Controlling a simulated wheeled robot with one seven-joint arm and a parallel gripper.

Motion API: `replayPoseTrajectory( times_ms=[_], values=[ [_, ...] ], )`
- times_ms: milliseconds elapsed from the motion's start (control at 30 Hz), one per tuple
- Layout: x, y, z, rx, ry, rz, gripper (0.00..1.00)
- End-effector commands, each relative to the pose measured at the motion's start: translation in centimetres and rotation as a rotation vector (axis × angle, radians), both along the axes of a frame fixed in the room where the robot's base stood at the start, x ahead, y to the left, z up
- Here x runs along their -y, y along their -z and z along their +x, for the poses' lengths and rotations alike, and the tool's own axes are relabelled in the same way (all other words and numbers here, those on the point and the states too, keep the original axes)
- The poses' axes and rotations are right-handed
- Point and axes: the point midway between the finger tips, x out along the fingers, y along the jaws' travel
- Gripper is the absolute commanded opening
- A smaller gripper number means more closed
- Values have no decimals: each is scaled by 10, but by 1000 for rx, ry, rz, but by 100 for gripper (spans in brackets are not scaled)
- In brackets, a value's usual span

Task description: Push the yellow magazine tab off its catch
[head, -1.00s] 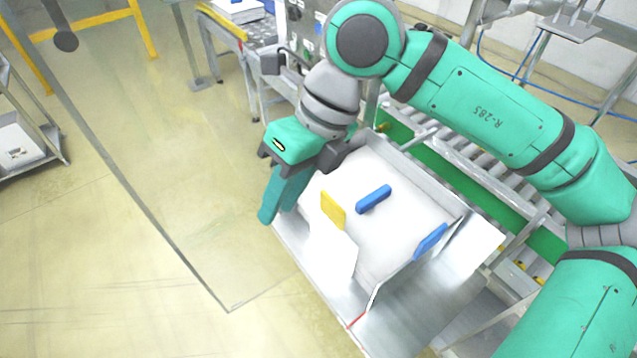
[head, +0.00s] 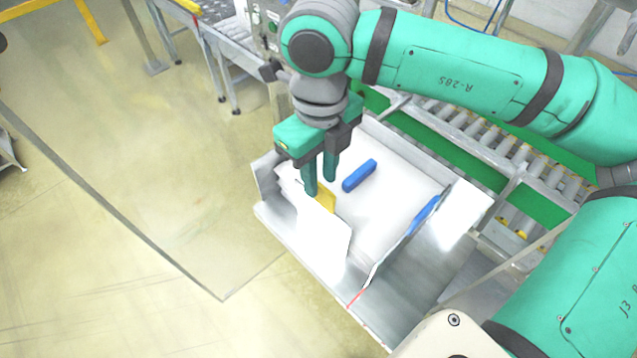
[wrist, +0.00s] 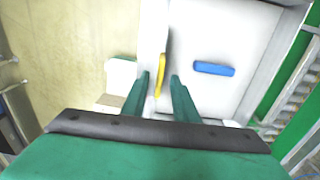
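The yellow magazine tab (head: 325,197) stands upright at the near left of the white stack in the metal magazine; my gripper's finger hides part of it. My gripper (head: 320,186) points down over it with its two green fingers apart. In the wrist view the yellow tab (wrist: 161,72) shows as a thin upright strip between the two fingertips (wrist: 160,78). I cannot tell whether either finger touches it.
A blue bar (head: 359,175) lies on the white surface right of the gripper. Another blue tab (head: 424,214) stands at the right side panel. Behind the magazine runs a roller conveyor (head: 478,140) with a green rail. Open floor lies to the left.

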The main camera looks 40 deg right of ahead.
Motion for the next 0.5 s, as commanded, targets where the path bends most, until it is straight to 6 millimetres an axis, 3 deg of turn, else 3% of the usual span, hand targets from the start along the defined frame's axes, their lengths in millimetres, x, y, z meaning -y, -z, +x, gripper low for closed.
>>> replayPoseTrajectory(
  times_ms=[200, 500],
  values=[
    [-1, 26, 0, 0, -2, 2, 27],
    [-3, 34, 2, 1, -8, 0, 27]
  ],
)
